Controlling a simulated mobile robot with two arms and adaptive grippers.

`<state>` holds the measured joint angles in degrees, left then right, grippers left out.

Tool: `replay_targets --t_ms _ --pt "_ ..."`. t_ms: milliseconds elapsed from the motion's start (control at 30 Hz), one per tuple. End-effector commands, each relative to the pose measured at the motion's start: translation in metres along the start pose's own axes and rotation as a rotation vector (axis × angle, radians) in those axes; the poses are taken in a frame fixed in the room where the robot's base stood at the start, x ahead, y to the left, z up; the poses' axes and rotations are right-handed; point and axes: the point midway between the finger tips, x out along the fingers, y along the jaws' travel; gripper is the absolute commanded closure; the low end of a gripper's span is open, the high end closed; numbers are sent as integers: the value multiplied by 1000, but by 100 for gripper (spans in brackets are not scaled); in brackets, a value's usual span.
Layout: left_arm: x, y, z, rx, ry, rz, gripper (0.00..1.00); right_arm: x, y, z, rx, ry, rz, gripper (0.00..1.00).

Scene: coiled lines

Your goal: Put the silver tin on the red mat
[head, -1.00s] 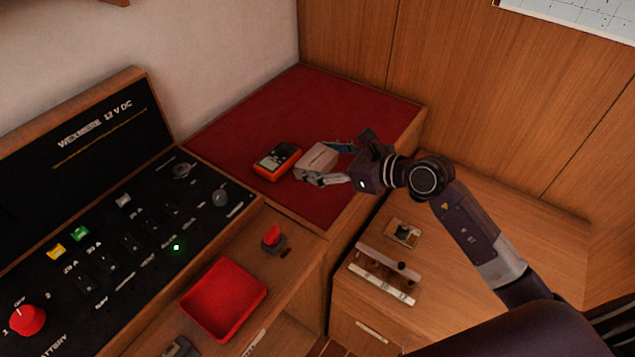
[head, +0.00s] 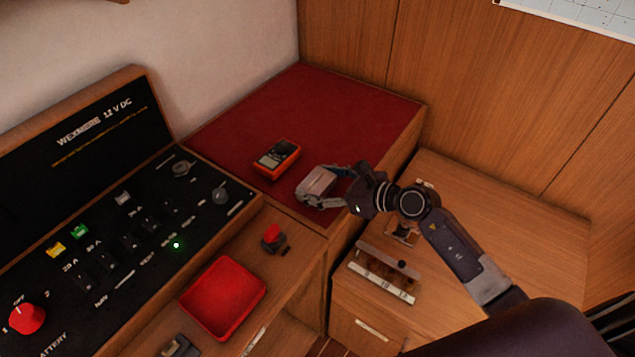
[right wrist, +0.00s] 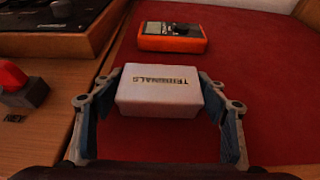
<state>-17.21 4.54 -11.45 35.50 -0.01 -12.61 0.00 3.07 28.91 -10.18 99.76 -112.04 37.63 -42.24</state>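The silver tin (head: 318,181) is a small pale box. In the right wrist view the tin (right wrist: 160,92) shows dark lettering that reads "TERMINALS" upside down. My right gripper (head: 322,187) is shut on it, with one finger against each side, as the right wrist view (right wrist: 162,88) also shows. The red mat (head: 325,112) covers the raised corner top. The tin is over the mat's near part, low; I cannot tell whether it touches the mat. My left gripper is not in view.
An orange multimeter (head: 277,158) lies on the mat just beyond the tin. A black switch panel (head: 130,245) is to the left. A red tray (head: 223,297) and a red-knobbed switch (head: 272,238) are on the lower wooden counter. The mat's far part is clear.

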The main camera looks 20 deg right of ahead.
Motion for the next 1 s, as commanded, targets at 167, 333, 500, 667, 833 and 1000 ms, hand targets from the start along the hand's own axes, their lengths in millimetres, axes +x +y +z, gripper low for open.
replay_targets --t_ms 167,333,500,667,833,1000 --pt "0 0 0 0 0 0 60 0 0 0 0 1 0 16" --pt "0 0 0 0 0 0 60 0 0 0 0 1 0 16" --pt "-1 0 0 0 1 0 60 -3 0 1 0 2 0 16" --pt "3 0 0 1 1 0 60 -25 0 -1 -1 3 0 16" --pt "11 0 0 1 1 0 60 -63 0 -2 -4 6 1 16" --pt "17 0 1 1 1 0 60 -94 1 -1 -3 5 2 16"
